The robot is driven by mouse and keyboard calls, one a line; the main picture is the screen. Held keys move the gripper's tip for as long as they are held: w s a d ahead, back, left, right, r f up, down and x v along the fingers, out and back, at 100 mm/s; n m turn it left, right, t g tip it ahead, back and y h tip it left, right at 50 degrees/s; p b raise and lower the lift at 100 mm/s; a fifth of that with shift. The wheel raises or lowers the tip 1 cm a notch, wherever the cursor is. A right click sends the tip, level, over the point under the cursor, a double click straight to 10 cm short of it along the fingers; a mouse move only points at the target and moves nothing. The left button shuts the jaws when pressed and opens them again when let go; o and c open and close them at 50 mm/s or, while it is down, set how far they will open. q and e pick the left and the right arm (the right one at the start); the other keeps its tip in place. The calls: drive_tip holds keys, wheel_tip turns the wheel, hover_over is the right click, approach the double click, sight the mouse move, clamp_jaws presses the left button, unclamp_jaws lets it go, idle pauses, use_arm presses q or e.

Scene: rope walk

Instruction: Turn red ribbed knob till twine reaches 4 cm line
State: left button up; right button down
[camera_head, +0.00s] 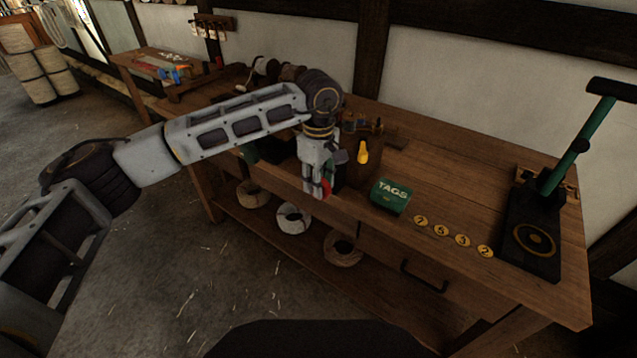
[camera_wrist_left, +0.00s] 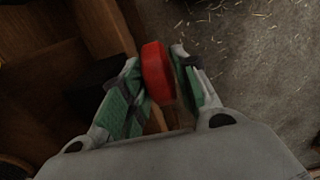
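The red ribbed knob (camera_wrist_left: 157,72) shows in the left wrist view between the two green-padded fingers of my left gripper (camera_wrist_left: 160,75). The fingers lie close against both sides of it, and the gripper looks shut on it. My wrist and gripper hide most of the device there. I cannot make out the twine or a 4 cm line. My right gripper is not in view.
Several numbered yellow discs (camera_head: 421,221) lie along the front of the wooden bench (camera_head: 450,185). A green-levered press (camera_head: 540,200) stands at right. Coils (camera_head: 293,218) sit on the lower shelf.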

use_arm(q)
drive_tip(key=shift+f, duration=0.25)
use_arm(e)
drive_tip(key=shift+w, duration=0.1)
use_arm(q)
drive_tip(key=shift+c, duration=0.2)
clamp_jaws()
drive_tip(key=shift+t+y+b, duration=0.3)
drive_tip(key=shift+y, duration=0.1)
drive_tip(key=shift+d, duration=0.15)
drive_tip(key=t+y+b, duration=0.2)
drive_tip(key=y, duration=0.1)
drive_tip(key=shift+s+d, duration=0.15)
drive_tip(key=shift+s, duration=0.05)
drive_tip(key=shift+d+f+t+y+b, duration=0.1)
drive_tip(key=shift+t+y+b, duration=0.25)
drive_tip(key=shift+t+y, duration=0.5)
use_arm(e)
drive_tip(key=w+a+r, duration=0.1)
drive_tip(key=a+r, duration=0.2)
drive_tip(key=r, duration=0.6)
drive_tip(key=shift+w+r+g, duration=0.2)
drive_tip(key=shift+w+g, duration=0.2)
